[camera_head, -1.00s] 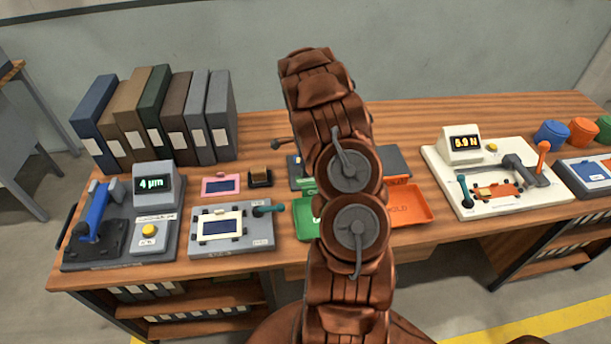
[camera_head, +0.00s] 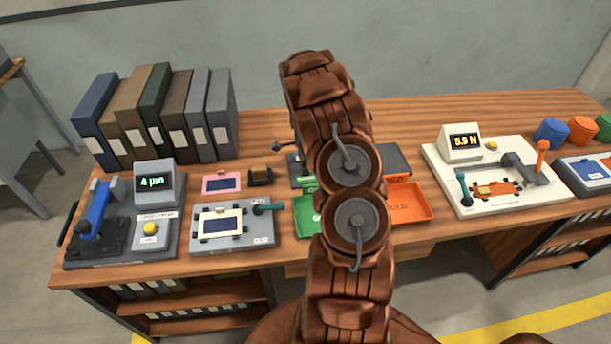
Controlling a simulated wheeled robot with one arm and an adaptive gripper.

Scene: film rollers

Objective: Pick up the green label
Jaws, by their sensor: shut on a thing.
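A small green piece (camera_head: 308,183), which looks like the green label, shows just left of my arm, at the front of a dark grey board (camera_head: 394,160). My arm hides part of it. I cannot tell whether it is lying down or held. A green tray (camera_head: 305,218) lies in front of it, also partly hidden by my arm.
An orange tray (camera_head: 412,203) is right of my arm. Left are a grey fixture (camera_head: 262,237), a pink-framed card (camera_head: 222,182), a gauge with a display (camera_head: 153,183) and several binders (camera_head: 160,115). A white tester (camera_head: 520,198) stands right. Bare wood (camera_head: 450,105) lies at the back.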

